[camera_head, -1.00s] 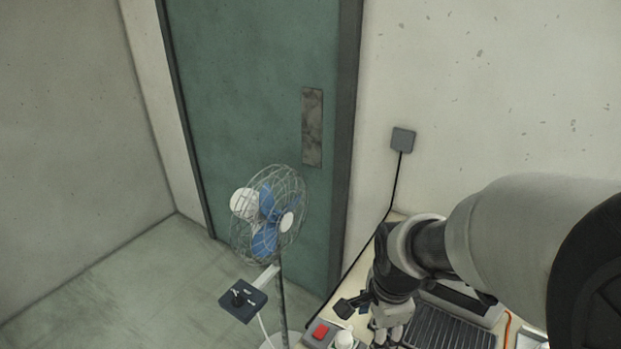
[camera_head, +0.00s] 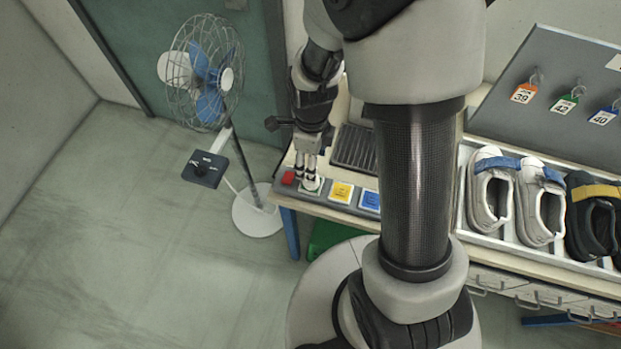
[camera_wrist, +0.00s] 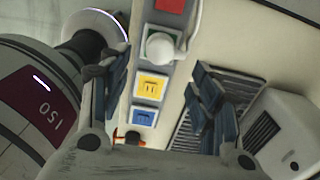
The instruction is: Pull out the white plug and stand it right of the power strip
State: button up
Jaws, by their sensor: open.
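The power strip (camera_head: 325,198) lies along the table's front left edge, with a red switch (camera_head: 288,177), a yellow socket (camera_head: 342,191) and a blue socket (camera_head: 370,200). The round white plug (camera_head: 313,184) sits in it between the red switch and the yellow socket. In the wrist view the plug (camera_wrist: 161,46) shows between and beyond my fingers. My gripper (camera_head: 305,172) is open, pointing down over the plug; its fingers (camera_wrist: 160,78) stand apart on either side with nothing between them.
A dark ribbed panel (camera_head: 355,148) lies behind the strip, beside a pale boxy device (camera_wrist: 280,130). A tray of shoes (camera_head: 540,205) is on the right. A fan (camera_head: 205,80) stands left of the table. Bare tabletop (camera_wrist: 225,35) lies beside the strip.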

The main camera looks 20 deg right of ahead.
notch_tip(320, 180, down, 9)
jog(key=b, duration=0.7)
jog(key=shift+r, duration=0.1)
jog(key=shift+c, duration=0.6)
grip_shut()
dwell(0.7)
jog(key=shift+r, duration=0.2)
jog(key=shift+r+p, duration=2.55)
jog(key=shift+r, duration=0.3)
